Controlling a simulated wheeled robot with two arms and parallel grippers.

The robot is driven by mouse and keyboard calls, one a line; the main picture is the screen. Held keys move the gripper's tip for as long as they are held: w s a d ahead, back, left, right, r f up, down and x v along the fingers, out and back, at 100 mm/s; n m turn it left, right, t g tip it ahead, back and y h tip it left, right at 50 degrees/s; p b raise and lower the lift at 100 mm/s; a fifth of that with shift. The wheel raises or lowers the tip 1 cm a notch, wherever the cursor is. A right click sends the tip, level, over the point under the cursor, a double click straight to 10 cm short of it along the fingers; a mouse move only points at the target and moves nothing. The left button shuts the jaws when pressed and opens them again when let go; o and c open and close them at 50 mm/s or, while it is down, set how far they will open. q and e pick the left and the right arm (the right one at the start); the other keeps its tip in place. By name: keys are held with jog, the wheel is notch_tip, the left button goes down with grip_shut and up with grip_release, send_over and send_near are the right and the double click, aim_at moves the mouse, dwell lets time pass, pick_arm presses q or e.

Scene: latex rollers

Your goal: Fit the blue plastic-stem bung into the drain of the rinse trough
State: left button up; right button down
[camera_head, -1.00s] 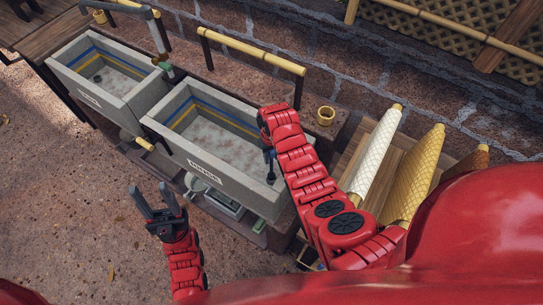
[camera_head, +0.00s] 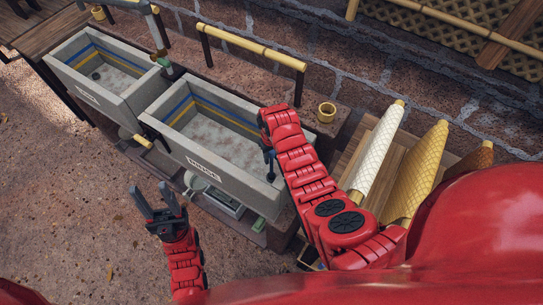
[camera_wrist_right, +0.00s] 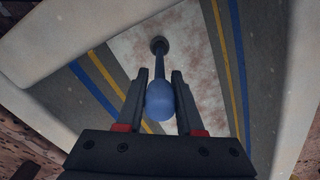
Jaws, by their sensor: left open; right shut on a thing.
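The rinse trough (camera_head: 205,167), a grey basin marked RINSE, is the nearer of two basins in the head view. Blue and yellow stripes run around its inside, also seen in the right wrist view (camera_wrist_right: 235,60). My right gripper (camera_head: 268,150) reaches over its right end, pointing down. It is shut on the blue bung (camera_wrist_right: 160,100), whose blue head sits between the fingers. A dark stem runs from it to a dark round end above or on the trough floor. I cannot tell whether that end touches the drain, which is hidden. My left gripper (camera_head: 160,205) is open and empty, outside the trough.
A second grey basin (camera_head: 88,96) stands to the left. The ground at left is clear.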

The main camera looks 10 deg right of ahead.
jog(key=shift+f, duration=0.3)
jog(key=shift+c, duration=2.3)
grip_release()
